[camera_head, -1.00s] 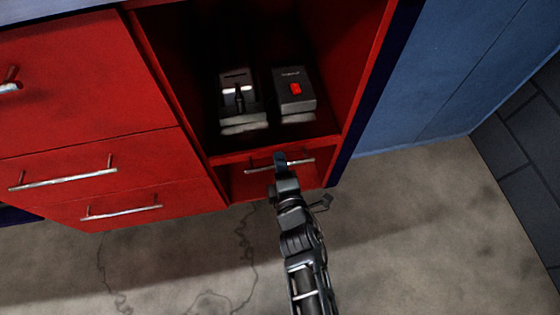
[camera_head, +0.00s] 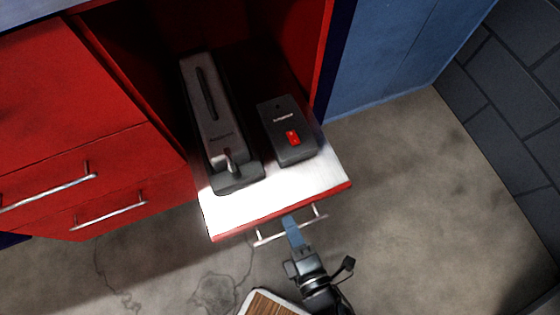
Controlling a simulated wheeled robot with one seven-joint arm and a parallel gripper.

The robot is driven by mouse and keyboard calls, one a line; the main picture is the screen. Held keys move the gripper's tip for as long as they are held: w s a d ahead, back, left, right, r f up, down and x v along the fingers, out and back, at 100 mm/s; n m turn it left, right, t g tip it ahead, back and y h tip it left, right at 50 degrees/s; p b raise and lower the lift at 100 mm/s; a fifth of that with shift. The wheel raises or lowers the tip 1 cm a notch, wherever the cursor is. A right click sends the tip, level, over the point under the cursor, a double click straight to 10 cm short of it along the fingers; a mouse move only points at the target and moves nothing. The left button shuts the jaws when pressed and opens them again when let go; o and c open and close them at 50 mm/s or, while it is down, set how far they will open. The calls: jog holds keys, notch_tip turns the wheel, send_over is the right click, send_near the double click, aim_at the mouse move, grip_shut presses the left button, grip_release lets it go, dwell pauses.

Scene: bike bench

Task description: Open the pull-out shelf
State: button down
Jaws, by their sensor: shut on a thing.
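The pull-out shelf (camera_head: 228,209) has a pale metal top and a red front edge, and it sticks out of the red cabinet. Its thin silver handle (camera_head: 268,239) runs along the front. My gripper (camera_head: 290,224) is shut on the handle near its middle; the fingertips partly hide the bar. A long dark grey device (camera_head: 211,125) and a shorter dark box with a red switch (camera_head: 287,143) stand on the shelf.
Red drawers (camera_head: 65,160) with silver handles are at the left, shut. A blue cabinet (camera_head: 385,55) stands at the upper right, beside a dark brick wall (camera_head: 505,110). The concrete floor (camera_head: 420,200) to the right is clear.

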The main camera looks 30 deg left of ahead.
jog(key=f+v, duration=0.1)
jog(key=v, duration=0.6)
jog(key=shift+s+d+f, duration=0.2)
jog(key=shift+d, duration=0.1)
jog(key=c, duration=1.3)
grip_release()
jog(key=shift+c, duration=0.2)
jog(key=p+v, duration=0.1)
jog(key=v, duration=0.6)
jog(key=shift+s+d+r, duration=0.15)
jog(key=shift+s+d, duration=0.05)
jog(key=shift+d, duration=0.1)
